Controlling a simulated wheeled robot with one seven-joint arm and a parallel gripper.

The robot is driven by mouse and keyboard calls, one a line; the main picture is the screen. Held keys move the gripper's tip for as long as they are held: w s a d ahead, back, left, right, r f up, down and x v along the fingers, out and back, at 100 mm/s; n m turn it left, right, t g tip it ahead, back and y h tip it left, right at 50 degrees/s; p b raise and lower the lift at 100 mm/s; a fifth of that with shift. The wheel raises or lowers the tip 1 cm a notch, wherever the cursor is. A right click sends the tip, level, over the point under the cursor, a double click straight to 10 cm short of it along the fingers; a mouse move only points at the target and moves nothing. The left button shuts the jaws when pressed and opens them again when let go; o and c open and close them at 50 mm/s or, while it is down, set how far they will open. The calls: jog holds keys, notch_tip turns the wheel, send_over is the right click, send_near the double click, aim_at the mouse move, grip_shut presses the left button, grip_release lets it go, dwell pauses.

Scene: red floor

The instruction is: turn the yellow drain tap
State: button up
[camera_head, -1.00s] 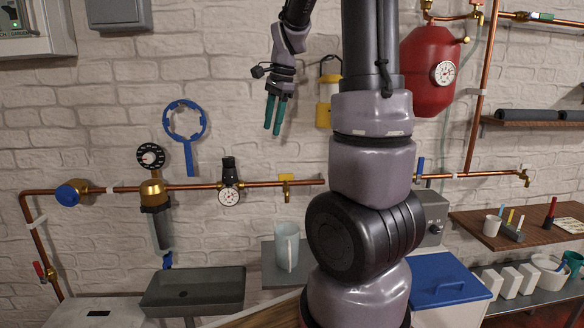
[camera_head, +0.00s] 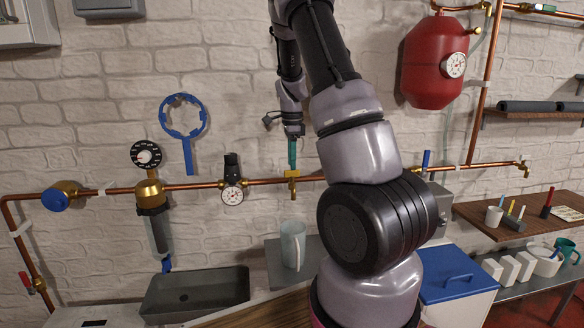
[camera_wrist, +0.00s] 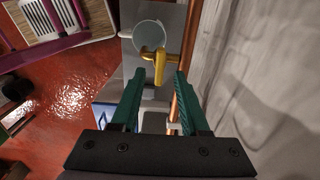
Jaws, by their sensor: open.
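The yellow drain tap (camera_head: 292,174) sits on the horizontal copper pipe on the wall. In the wrist view its yellow handle (camera_wrist: 159,66) lies ahead, roughly between the lines of the two fingers and just beyond their tips. My gripper (camera_head: 292,165) points down at the tap from above. In the wrist view my gripper (camera_wrist: 160,74) shows two green fingers spread apart with nothing between them. Whether a finger touches the handle is unclear in the head view. A translucent jug (camera_head: 293,245) stands on a grey shelf below the tap.
The copper pipe (camera_head: 206,185) runs along the wall, with a black-topped gauge (camera_head: 232,194) left of the tap. A blue-lidded white box (camera_head: 452,278) and a grey sink (camera_head: 196,293) stand lower down. The wall lies close on the right in the wrist view.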

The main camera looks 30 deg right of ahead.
aim_at(292, 176)
jog(key=shift+f, duration=1.25)
grip_shut()
jog(key=shift+n, duration=0.3)
jog(key=n, duration=0.4)
jog(key=shift+n, duration=1.5)
